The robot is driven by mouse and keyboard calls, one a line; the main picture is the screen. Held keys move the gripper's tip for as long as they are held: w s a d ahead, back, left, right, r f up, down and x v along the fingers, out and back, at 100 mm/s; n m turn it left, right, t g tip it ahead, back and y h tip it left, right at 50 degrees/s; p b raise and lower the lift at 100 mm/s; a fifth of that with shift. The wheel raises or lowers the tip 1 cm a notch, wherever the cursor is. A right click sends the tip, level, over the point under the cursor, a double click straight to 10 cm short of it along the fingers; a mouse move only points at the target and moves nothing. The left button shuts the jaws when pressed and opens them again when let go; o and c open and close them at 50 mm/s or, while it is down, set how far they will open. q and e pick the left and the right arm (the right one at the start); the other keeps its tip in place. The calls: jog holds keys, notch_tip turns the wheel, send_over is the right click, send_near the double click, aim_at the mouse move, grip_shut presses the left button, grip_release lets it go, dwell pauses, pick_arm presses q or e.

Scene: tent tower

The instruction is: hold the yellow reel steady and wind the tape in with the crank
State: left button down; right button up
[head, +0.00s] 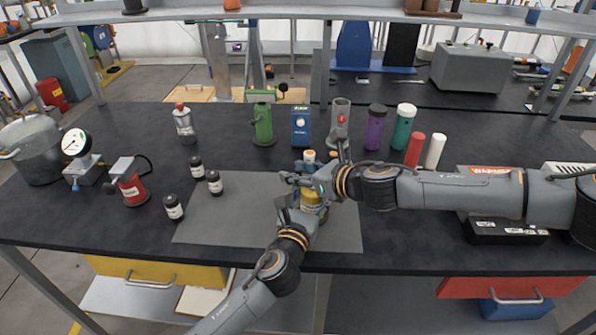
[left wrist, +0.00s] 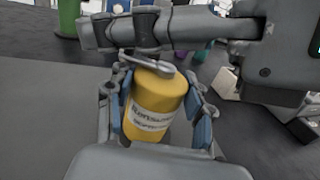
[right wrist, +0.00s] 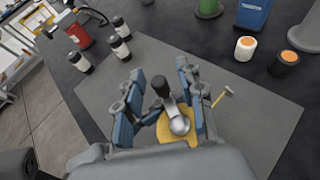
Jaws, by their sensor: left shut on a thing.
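The yellow reel (head: 309,197) stands upright on the grey mat (head: 235,222). In the left wrist view the reel (left wrist: 155,105) has a white printed label and a grey crank arm (left wrist: 148,66) on top. My left gripper (left wrist: 160,112) is shut on the reel's sides. My right gripper (right wrist: 166,98) is over the top of the reel, its fingers apart on either side of the crank's black knob (right wrist: 161,86). A short end of tape (right wrist: 221,95) sticks out to the right of the reel in the right wrist view. My grippers hide much of the reel in the head view.
Small dark jars (head: 174,208) stand left of and on the mat. Behind are a green canister (head: 263,125), a blue box (head: 300,126) and purple (head: 375,128) and teal bottles (head: 403,128). The mat's left half is mostly clear.

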grip_shut()
jog(key=shift+w+m+t+h, duration=0.1)
jog(key=shift+m+t+h, duration=0.2)
jog(key=shift+m+t, duration=0.1)
jog(key=shift+w+d+m+t+h, duration=0.35)
jog(key=shift+m+t+h, duration=0.35)
jog(key=shift+m+h, duration=0.75)
jog(key=shift+w+d+m+t+h, duration=0.4)
jog(key=shift+m+t+h, duration=0.3)
jog(key=shift+m+h, duration=0.7)
jog(key=shift+w+d+m+t+h, duration=0.2)
jog(key=shift+d+m+t+h, duration=0.4)
jog(key=shift+m+h, duration=0.8)
jog(key=shift+h, duration=0.35)
grip_release()
jog(key=shift+a, duration=0.1)
